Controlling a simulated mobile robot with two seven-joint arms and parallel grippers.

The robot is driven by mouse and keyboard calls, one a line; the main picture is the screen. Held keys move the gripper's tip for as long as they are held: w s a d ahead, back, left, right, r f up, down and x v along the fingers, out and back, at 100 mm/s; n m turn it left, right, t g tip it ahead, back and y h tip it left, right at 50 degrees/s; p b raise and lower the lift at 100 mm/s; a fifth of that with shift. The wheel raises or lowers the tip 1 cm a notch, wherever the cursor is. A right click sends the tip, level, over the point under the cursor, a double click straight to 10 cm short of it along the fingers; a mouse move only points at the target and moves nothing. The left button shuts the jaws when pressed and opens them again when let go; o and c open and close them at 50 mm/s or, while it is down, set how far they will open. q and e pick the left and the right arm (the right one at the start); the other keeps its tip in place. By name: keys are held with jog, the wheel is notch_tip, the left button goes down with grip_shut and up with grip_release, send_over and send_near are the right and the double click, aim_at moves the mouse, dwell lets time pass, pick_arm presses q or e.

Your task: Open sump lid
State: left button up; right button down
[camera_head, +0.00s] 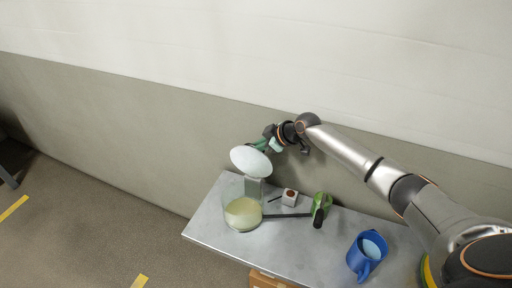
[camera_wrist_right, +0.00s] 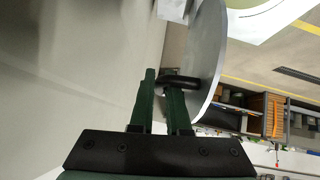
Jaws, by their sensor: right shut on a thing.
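The sump lid (camera_head: 249,160) is a pale round disc in the head view, tilted up and raised above the sump (camera_head: 242,215). The sump is a clear round vessel with pale yellow contents, its top uncovered. My right gripper (camera_head: 268,143) is at the lid's far right side, shut on the lid's black handle. In the right wrist view the handle (camera_wrist_right: 181,81) meets the green fingers (camera_wrist_right: 163,82), and the lid (camera_wrist_right: 210,58) shows nearly edge-on. A grey upright block (camera_head: 254,188) stands behind the sump; whether it joins the lid is unclear. My left gripper is not in view.
The vessel stands on a grey metal table (camera_head: 205,228) near the wall. To its right are a small box with a brown round top (camera_head: 290,197), a green and black tool (camera_head: 321,207) and a blue jug (camera_head: 367,255). A cardboard box (camera_head: 266,281) shows below the front edge.

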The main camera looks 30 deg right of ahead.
jog(key=c, duration=1.2)
grip_release()
jog(key=v, duration=1.2)
jog(key=shift+s+r, duration=0.2)
